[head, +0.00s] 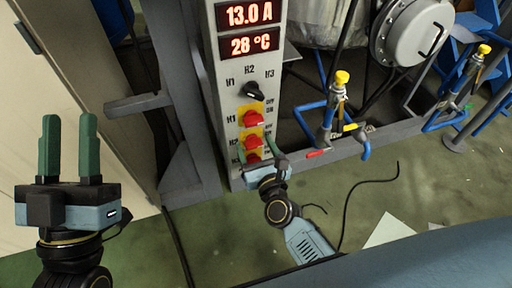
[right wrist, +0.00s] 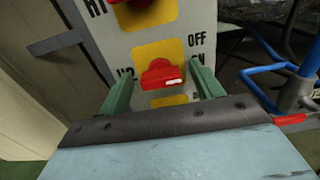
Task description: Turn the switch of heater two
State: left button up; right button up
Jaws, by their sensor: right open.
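The grey control panel (head: 222,100) carries a column of red rotary switches on yellow plates. The top one is the H1 switch (head: 252,118). The heater two switch (head: 253,141) is below it, and the lowest switch (head: 254,158) is partly hidden by my right gripper. My right gripper (head: 257,148) is open at the panel's lower part. In the right wrist view, its green fingers stand apart on either side of the second red switch (right wrist: 160,74), whose label is partly hidden; contact cannot be told. My left gripper (head: 68,118) is open and empty, away from the panel.
Red displays (head: 250,28) read 13.0 A and 28 °C above a black H1/H2/H3 selector (head: 252,91). Blue pipework with a yellow-capped valve (head: 341,78) stands right of the panel. A black cable (head: 345,210) lies on the green floor.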

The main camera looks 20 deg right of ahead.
jog(key=c, duration=1)
